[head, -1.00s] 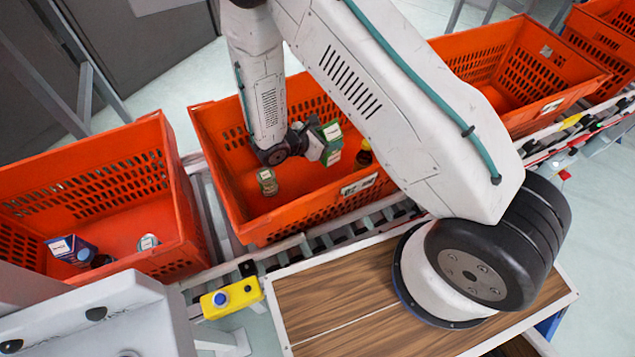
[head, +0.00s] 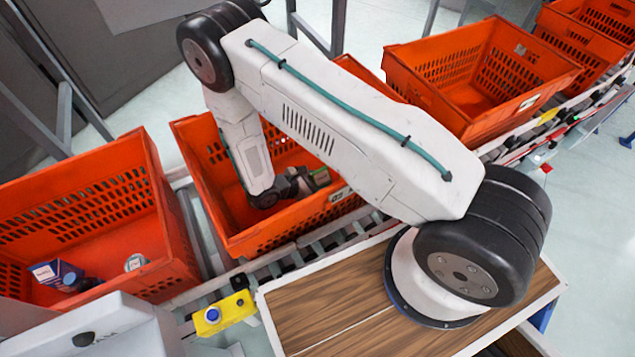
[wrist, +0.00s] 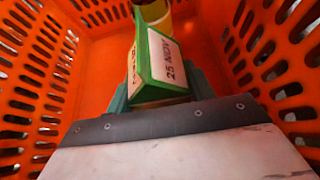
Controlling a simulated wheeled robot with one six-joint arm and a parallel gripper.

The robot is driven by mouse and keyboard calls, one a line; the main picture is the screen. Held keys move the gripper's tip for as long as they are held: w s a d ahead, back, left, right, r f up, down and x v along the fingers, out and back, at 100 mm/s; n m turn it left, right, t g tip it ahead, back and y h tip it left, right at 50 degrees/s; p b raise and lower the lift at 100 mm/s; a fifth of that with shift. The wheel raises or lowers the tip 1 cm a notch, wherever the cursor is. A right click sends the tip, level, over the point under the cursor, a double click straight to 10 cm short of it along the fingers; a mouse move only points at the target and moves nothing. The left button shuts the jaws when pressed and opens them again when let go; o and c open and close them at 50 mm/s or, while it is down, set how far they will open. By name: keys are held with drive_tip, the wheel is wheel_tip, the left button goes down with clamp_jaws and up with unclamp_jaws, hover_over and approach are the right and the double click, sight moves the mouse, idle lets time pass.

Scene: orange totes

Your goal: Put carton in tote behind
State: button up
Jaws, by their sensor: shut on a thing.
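My forearm hides much of this tote. Another orange tote (head: 460,118) stands further right along the conveyor, and its visible floor looks empty. A third orange tote (head: 165,225) stands at the left.
A yellowish container (wrist: 154,14) stands just beyond the carton in the wrist view. The left tote holds a blue box (head: 57,274), a dark item and a round-topped can (head: 135,262). A yellow button box (head: 223,313) sits by the conveyor (head: 310,248). More totes stand far right.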

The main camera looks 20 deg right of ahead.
drive_tip(key=shift+f, duration=0.3)
drive_tip(key=o, duration=1.3)
drive_tip(key=shift+f, duration=0.15)
drive_tip(key=shift+o, duration=0.2)
